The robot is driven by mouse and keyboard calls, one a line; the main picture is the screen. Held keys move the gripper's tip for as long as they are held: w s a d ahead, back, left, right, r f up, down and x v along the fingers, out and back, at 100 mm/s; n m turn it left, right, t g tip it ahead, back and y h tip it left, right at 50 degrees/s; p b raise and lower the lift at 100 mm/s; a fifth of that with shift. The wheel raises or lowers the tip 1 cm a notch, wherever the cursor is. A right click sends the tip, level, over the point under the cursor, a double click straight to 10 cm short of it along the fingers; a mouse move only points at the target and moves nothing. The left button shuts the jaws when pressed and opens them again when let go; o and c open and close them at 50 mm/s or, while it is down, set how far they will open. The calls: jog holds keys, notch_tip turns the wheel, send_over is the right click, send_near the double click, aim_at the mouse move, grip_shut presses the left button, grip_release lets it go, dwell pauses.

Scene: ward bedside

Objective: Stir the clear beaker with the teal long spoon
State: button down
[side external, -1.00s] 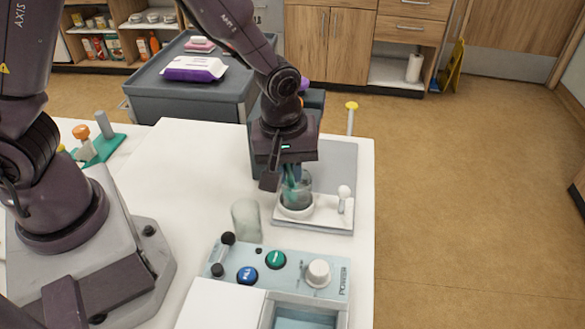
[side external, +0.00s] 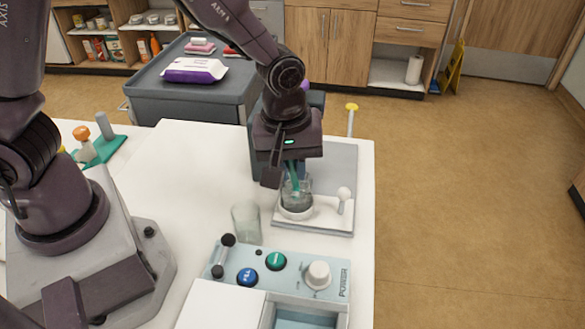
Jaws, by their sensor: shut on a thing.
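The clear beaker (side external: 297,203) stands upright in a round white holder on a pale stand near the table's right side. My gripper (side external: 289,168) is above the beaker, shut on the teal long spoon (side external: 294,178). The spoon points down, and its lower part is inside the beaker. Its top is hidden by my gripper, and its tip is hard to make out through the wall.
A clear cup (side external: 246,222) stands left of the beaker. A control box (side external: 275,270) with buttons and a knob is in front. A teal rack (side external: 97,150) is at the left. The white table (side external: 180,170) is clear between.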

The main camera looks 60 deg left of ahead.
notch_tip(320, 180, up, 6)
jog(key=s+d, duration=0.1)
jog(key=shift+s+d+f, duration=0.2)
jog(key=shift+s+d, duration=0.1)
jog(key=shift+s, duration=0.05)
dwell(0.8)
